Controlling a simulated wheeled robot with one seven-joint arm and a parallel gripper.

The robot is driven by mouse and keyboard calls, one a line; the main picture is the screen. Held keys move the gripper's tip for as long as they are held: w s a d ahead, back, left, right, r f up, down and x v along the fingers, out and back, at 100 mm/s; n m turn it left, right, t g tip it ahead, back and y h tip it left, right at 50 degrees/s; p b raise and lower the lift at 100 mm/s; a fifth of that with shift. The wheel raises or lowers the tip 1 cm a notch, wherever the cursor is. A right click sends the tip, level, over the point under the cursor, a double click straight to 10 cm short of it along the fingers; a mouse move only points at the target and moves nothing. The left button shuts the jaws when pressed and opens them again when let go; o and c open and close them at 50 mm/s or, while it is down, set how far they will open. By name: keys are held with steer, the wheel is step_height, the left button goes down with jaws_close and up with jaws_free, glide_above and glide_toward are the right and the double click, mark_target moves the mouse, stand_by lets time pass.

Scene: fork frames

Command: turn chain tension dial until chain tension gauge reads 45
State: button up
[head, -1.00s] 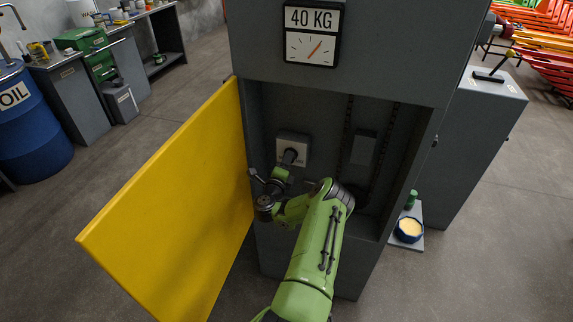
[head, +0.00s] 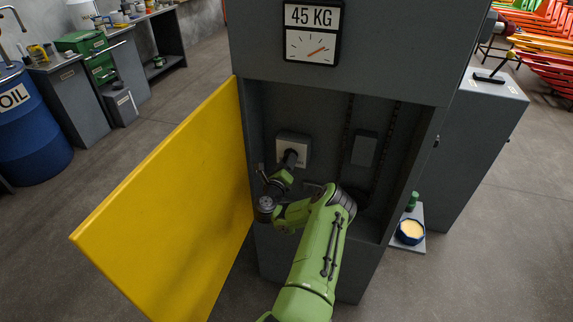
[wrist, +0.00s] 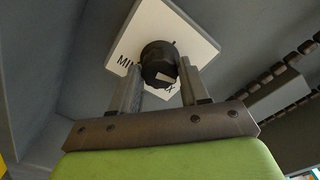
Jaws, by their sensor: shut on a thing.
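The chain tension gauge (head: 311,32) on the cabinet's upper front reads 45 KG, and its orange needle points to the right and slightly up. The chain tension dial (wrist: 158,62) is a dark round knob on a white square plate (wrist: 190,30) with lettering partly covered by my gripper. The plate also shows in the head view (head: 284,146) on the cabinet's back wall. My gripper (wrist: 158,78) is shut on the dial, with one finger on each side of it. In the head view the gripper mostly hides the dial.
A yellow door (head: 165,205) stands open left of my arm. The cabinet's side wall and a grey box (head: 364,148) with chains beside it are to the right. A blue bowl (head: 411,231) stands on a small plate outside at the right.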

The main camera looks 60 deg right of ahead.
steer(key=shift+f, duration=0.2)
steer(key=o, duration=1.1)
steer(key=shift+r, duration=0.1)
steer(key=shift+c, duration=0.2)
steer(key=s+a+b, duration=0.2)
steer(key=a+b, duration=1.3)
steer(key=b, duration=0.2)
steer(key=shift+s+a, duration=0.25)
steer(key=shift+a, duration=0.1)
